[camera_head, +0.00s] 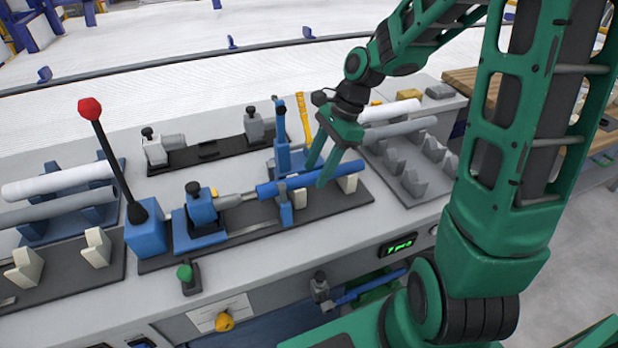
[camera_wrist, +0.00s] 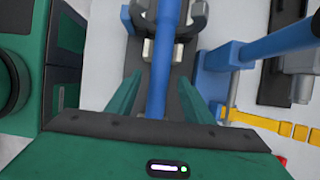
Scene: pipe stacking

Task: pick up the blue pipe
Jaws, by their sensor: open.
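The blue pipe (camera_head: 338,173) lies level in a fixture on the bench, with its left end by a grey metal shaft and its right part near a cream support block (camera_head: 347,183). My green gripper (camera_head: 322,178) is above the right part of the pipe, fingers pointing down. In the wrist view the blue pipe (camera_wrist: 161,75) runs between the two open fingers (camera_wrist: 160,100), with a gap on each side. The near part of the pipe is hidden by the gripper body in that view.
A blue clamp (camera_head: 201,207) and a blue upright post (camera_head: 282,140) stand close to the pipe. A red-knobbed lever (camera_head: 112,160) rises at left.

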